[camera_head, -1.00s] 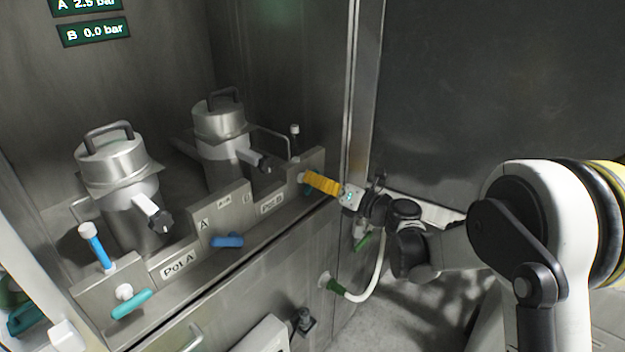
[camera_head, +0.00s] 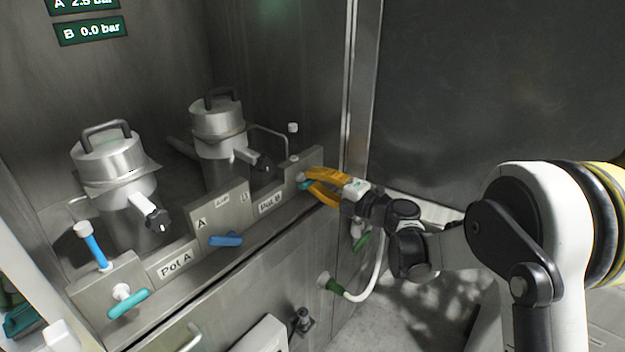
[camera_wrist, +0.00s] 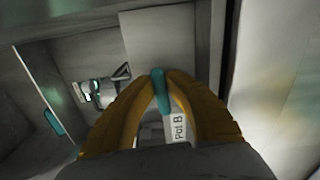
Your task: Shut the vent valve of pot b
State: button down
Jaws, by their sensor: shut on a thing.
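Pot B (camera_head: 218,122) is the steel pot at the back right, its lid on, behind a panel labelled Pot B (camera_head: 270,203). A teal valve lever (camera_head: 304,184) is at the right end of that panel; it also shows in the wrist view (camera_wrist: 159,88). My gripper (camera_head: 310,183) has its yellow fingers closed around this lever, one on each side. In the wrist view the fingers (camera_wrist: 160,82) pinch it, and its end shows between them. The fingers hide part of the lever and its mount. I cannot tell from labels whether it is the vent valve.
A blue lever (camera_head: 226,240) sits between the panels. A display (camera_head: 90,31) reads B 0.0 bar. A white hose (camera_head: 375,275) hangs below my gripper.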

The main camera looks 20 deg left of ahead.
jog(key=shift+m, duration=0.4)
jog(key=c, duration=1.4)
grip_release()
jog(key=v, duration=1.2)
jog(key=shift+f, duration=0.1)
